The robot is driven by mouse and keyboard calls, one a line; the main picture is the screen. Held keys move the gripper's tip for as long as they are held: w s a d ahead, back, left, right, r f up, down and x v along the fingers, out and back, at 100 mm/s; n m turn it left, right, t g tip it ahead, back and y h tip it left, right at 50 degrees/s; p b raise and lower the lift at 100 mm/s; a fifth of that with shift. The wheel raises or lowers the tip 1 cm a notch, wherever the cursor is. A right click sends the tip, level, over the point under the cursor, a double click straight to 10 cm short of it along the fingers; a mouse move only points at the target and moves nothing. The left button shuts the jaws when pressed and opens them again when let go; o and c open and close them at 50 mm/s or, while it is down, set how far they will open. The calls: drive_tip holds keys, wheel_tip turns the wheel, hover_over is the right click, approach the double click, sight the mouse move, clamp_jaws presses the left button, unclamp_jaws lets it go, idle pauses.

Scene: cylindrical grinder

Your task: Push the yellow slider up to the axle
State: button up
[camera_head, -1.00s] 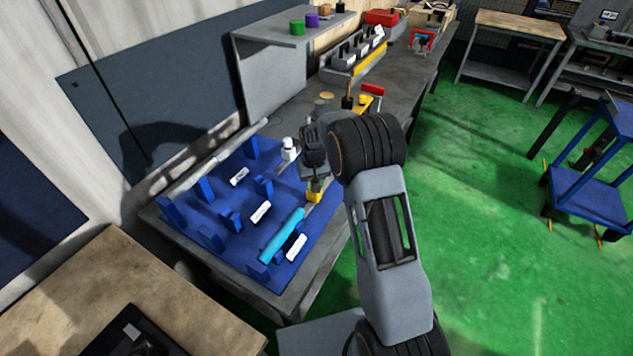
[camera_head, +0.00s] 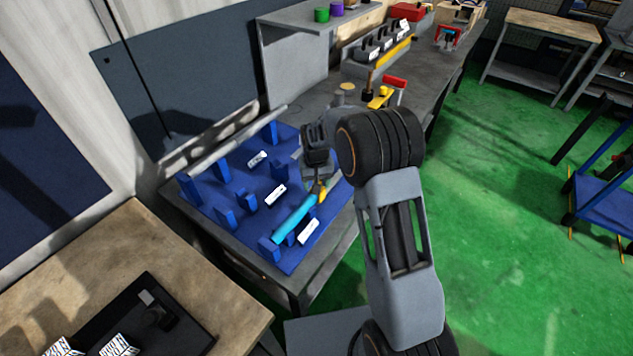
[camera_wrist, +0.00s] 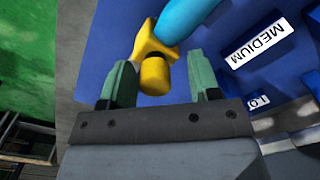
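The yellow slider (camera_head: 321,194) sits at the right end of the light blue axle (camera_head: 294,219), above the blue board (camera_head: 250,215). In the wrist view the slider (camera_wrist: 157,66) has a block-shaped far part that meets or overlaps the end of the axle (camera_wrist: 185,18); I cannot tell whether they touch. My gripper (camera_head: 318,168) is over the board's right side. In the wrist view my gripper (camera_wrist: 162,80) has its two green fingers apart, one on each side of the slider's rounded near end, with visible gaps.
Blue upright holders (camera_head: 221,170) and white labels, one reading MEDIUM (camera_wrist: 258,40), are on the board. A yellow and red tool (camera_head: 385,93) lies farther along the grey bench (camera_head: 345,120). A wooden table (camera_head: 110,270) stands at the front left. Green floor (camera_head: 500,220) is open at right.

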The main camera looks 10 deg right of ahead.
drive_tip(key=shift+d, duration=0.1)
drive_tip(key=shift+r, duration=0.2)
wheel_tip(320, 180, up, 14)
drive_tip(key=b, duration=0.1)
drive_tip(key=shift+f, duration=0.25)
idle(0.4)
drive_tip(key=s+d+r+t, duration=0.1)
drive_tip(key=s+d+t, duration=0.1)
drive_tip(key=s, duration=1)
drive_tip(key=s+d+r+t, duration=0.1)
drive_tip(key=s+d+t, duration=0.1)
drive_tip(key=s, duration=1)
drive_tip(key=shift+d+r, duration=0.25)
drive_tip(key=shift+d, duration=0.4)
